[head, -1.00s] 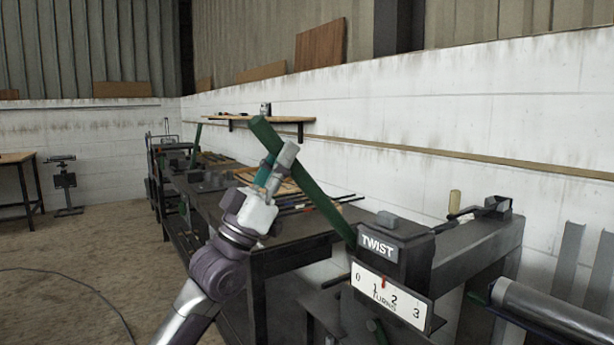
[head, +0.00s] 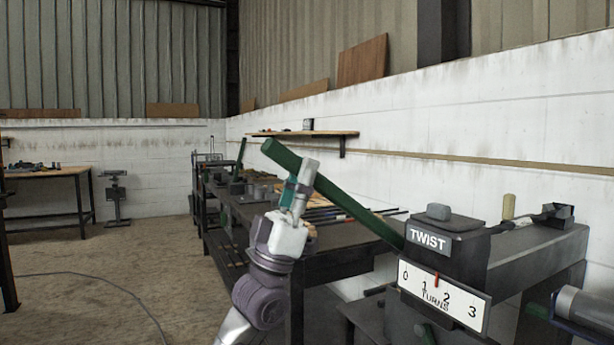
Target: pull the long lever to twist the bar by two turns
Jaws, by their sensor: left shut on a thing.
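The long green lever (head: 345,203) rises from the twist machine and slants up to the left. My left gripper (head: 298,183) comes up from below and is shut on the lever near its upper end. The dark machine carries a TWIST sign (head: 428,239) and a white turns scale (head: 455,303) marked 0 to 3. Its red pointer (head: 436,279) stands between 1 and 2. The bar being twisted cannot be made out clearly. My right gripper is not in view.
A dark workbench (head: 330,239) with rods and tools runs along the white wall behind the lever. A wall shelf (head: 305,134) hangs above it. A grey cylinder (head: 585,312) stands out at the lower right. The floor (head: 120,265) at the left is mostly open, with a cable on it.

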